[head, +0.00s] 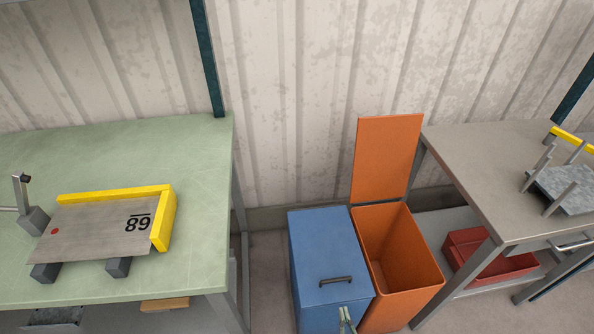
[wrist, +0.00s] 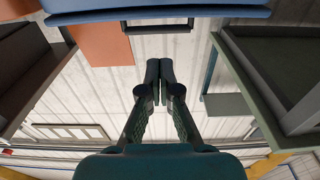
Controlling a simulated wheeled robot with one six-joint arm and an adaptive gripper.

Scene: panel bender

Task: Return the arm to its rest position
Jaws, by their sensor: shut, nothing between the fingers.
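My gripper (wrist: 160,68) shows in the wrist view with its dark fingers together and nothing between them. Beyond it are the corrugated wall and, at the top edge, the blue bin (wrist: 230,13) with its dark handle. In the head view, a narrow pair of pale green-grey tips (head: 346,321) at the bottom edge, in front of the blue bin (head: 318,237), looks like the end of my gripper. The rest of my arm is out of the head view, so its overall pose cannot be told.
The blue bin's lid is shut; the orange bin (head: 432,275) beside it stands open. A green table (head: 100,142) at left bears a numbered metal plate (head: 92,230) against a yellow stop (head: 165,215). A grey table (head: 470,160) at right bears a rack (head: 565,190); a red tray (head: 500,268) sits below.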

